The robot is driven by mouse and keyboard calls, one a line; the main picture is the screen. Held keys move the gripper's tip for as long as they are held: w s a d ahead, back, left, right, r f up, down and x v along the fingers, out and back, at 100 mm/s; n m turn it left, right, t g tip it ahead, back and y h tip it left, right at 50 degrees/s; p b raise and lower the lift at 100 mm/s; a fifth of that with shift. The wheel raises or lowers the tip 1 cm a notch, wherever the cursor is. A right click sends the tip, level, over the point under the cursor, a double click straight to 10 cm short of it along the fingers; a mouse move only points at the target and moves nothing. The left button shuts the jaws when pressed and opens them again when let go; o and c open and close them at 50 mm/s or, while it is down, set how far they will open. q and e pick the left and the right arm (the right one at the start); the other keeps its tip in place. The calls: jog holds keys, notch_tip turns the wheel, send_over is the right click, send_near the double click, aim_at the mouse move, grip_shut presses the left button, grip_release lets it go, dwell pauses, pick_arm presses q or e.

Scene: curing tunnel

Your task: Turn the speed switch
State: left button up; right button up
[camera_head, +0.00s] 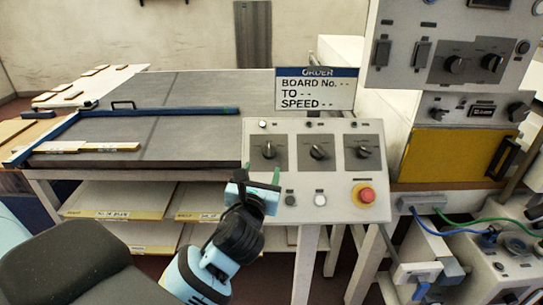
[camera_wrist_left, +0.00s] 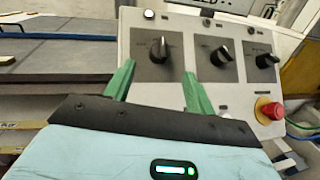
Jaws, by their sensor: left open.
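The control panel (camera_head: 320,205) stands in the middle of the head view. It carries three black rotary switches: a left one (camera_head: 268,150), a middle one (camera_head: 319,152) and a right one (camera_head: 363,152). I cannot read which is the speed switch. My left gripper (camera_head: 262,177) is open, with green fingers in front of the panel, just below the left switch. In the left wrist view the left switch (camera_wrist_left: 159,47) shows beyond and between the open fingertips (camera_wrist_left: 157,75), apart from them. My right gripper is not in view.
A red emergency button (camera_head: 364,194) and small buttons (camera_head: 320,199) sit low on the panel. An order sign (camera_head: 316,88) stands behind it. A grey table (camera_head: 175,110) lies left. A yellow-doored unit (camera_head: 450,155) and cables (camera_head: 460,219) are right.

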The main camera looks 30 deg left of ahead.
aim_at(267, 156)
pick_arm(q)
jog(key=shift+x, duration=3.9)
jog(key=c, duration=1)
